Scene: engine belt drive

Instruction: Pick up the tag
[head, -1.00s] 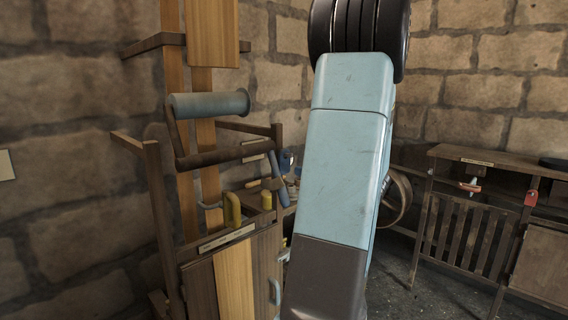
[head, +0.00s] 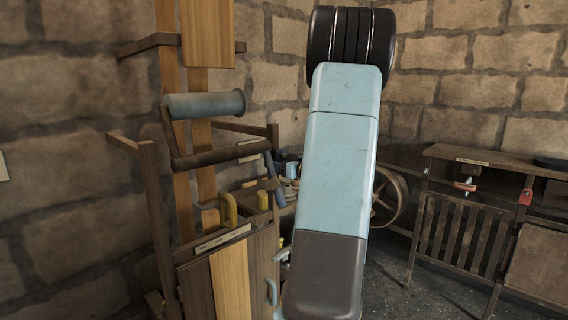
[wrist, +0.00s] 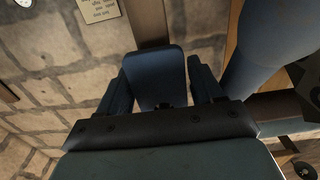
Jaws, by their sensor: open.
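A small red tag-like piece (head: 526,197) hangs at the front edge of the wooden bench at the right in the head view; I cannot tell for sure that it is the tag. A pale card with writing (wrist: 98,10) shows at the top of the wrist view. My gripper (wrist: 160,82) is open in the wrist view, with a finger on each side of a dark blue-grey panel. I cannot tell whether that panel is part of my gripper. In the head view my arm covers the middle, and my gripper is not clearly seen.
A wooden stand holds a blue-grey roller (head: 205,104) at the left, with yellow handles (head: 229,209) below it. A spoked wheel (head: 390,198) is partly behind my arm. The wooden bench (head: 470,220) stands at the right. Stone walls close the back.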

